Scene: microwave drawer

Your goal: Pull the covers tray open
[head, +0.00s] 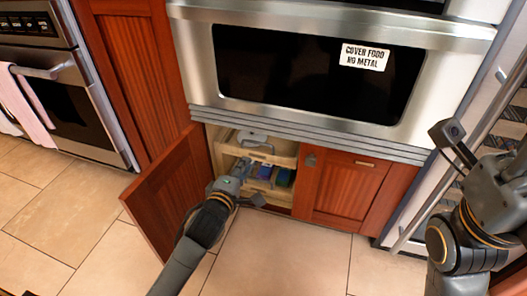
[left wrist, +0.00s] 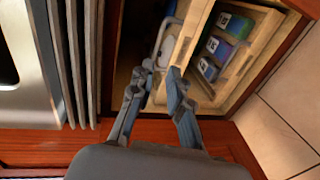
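The covers tray (head: 268,155) is the upper wooden tray in the opened cabinet under the microwave. Pale, clear-looking covers (head: 252,137) lie in it. In the left wrist view the tray's wooden front (left wrist: 193,35) runs down toward my fingers. My left gripper (head: 244,164) is at the tray's front. In the left wrist view its fingertips (left wrist: 160,70) stand apart near the front panel; I cannot tell whether they touch it. My right arm (head: 480,215) is folded at the right; its finger state cannot be made out.
A lower tray (head: 268,190) holds blue and green boxes. The left cabinet door (head: 170,190) is swung open beside my left arm; the right door (head: 340,190) is shut. The microwave (head: 320,75) is above. The tiled floor (head: 285,255) in front is clear.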

